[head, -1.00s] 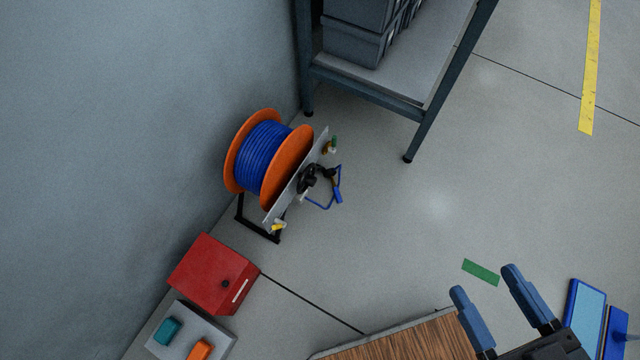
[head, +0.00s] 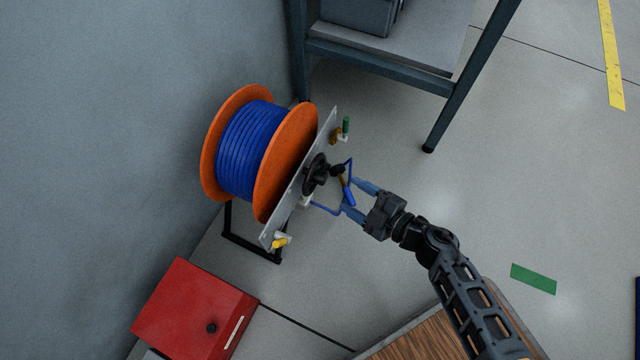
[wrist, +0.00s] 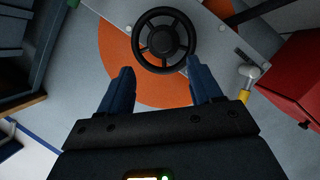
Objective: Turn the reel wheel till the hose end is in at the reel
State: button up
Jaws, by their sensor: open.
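The reel has orange flanges (head: 290,150) and blue hose (head: 248,150) wound between them. A grey plate (head: 275,222) covers its right side. The black reel wheel (head: 318,175) sits on the plate; in the wrist view the wheel (wrist: 163,40) shows face-on, just beyond my fingertips.
A yellow-handled valve (head: 280,241) and a green-handled one (head: 345,127) sit at the plate's ends. A red box (head: 190,310) stands at lower left, a shelf rack (head: 380,60) behind. A wooden tabletop (head: 425,335) lies below my arm.

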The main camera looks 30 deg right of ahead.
aim_at(326, 179)
jog(key=b+x, duration=0.3)
jog(key=x, duration=0.5)
jog(key=shift+w+f, duration=0.3)
jog(key=shift+f, duration=0.1)
jog(key=shift+c, duration=0.4)
jog(key=c, duration=1)
jog(key=shift+o, duration=0.2)
jog(key=shift+r+p, duration=0.2)
jog(key=shift+p, duration=0.3)
